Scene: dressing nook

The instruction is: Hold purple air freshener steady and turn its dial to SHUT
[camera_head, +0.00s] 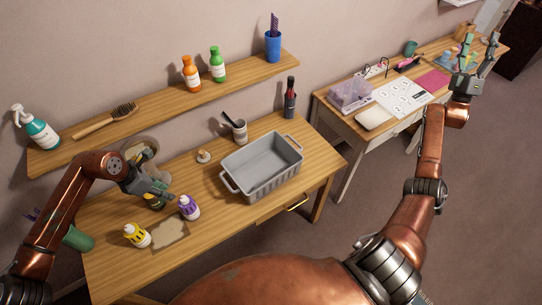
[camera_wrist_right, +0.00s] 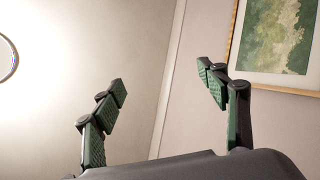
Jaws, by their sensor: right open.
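The purple air freshener (camera_head: 189,207) stands upright on the wooden table at the left, with a white lower body and a purple upper part. Its dial setting is too small to read. My left gripper (camera_head: 163,194) is just left of it and low over the table, apparently not around it. The left fingers overlap a dark green shape, so I cannot tell whether they are open or shut. My right gripper (camera_head: 478,57) is raised at the far right, well away from the air freshener. It is open and empty, also in the right wrist view (camera_wrist_right: 167,85).
A yellow air freshener (camera_head: 137,235) stands left of the purple one, beside a flat beige mat (camera_head: 170,236). A grey bin (camera_head: 262,168), a cup (camera_head: 239,131) and a dark bottle (camera_head: 290,101) stand further right. A wall shelf (camera_head: 150,112) holds bottles and a brush.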

